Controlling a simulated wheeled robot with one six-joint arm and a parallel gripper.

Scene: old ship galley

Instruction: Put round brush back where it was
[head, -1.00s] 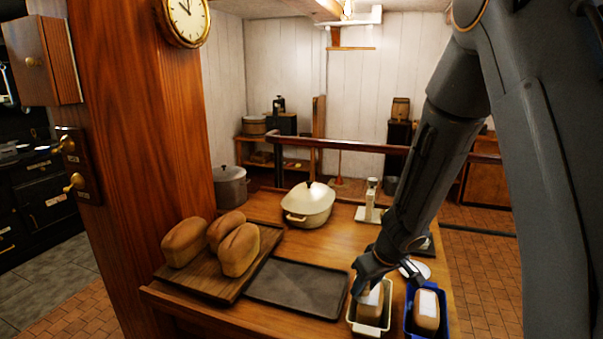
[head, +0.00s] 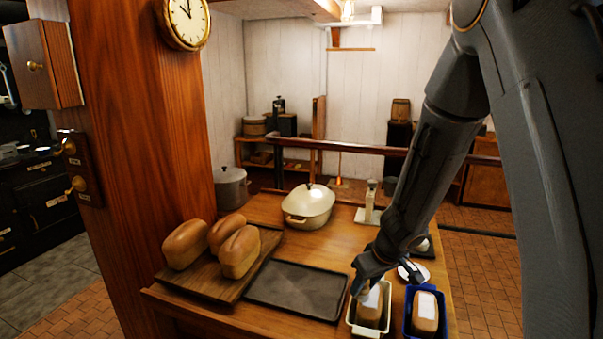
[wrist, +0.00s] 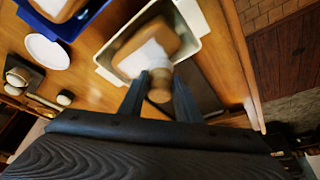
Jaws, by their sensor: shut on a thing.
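My gripper (wrist: 160,95) is shut on a short round brown thing, which I take to be the round brush (wrist: 160,83). In the head view my gripper (head: 362,286) is low over the cream loaf tin (head: 351,323) at the table's front right. The loaf (head: 369,312) in that tin has a white patch on top. The brush is between the fingers, close above this loaf; I cannot tell whether they touch. The brush's lower end is not clear in the wrist view, and in the head view the brush is too small to make out.
A blue tin (head: 409,325) with a loaf stands right of the cream tin. A white plate (head: 421,279) lies behind. A dark tray (head: 295,290), a board (head: 222,290) with loaves and a cream lidded pot (head: 308,205) occupy the table's left. A wooden post (head: 140,130) stands left.

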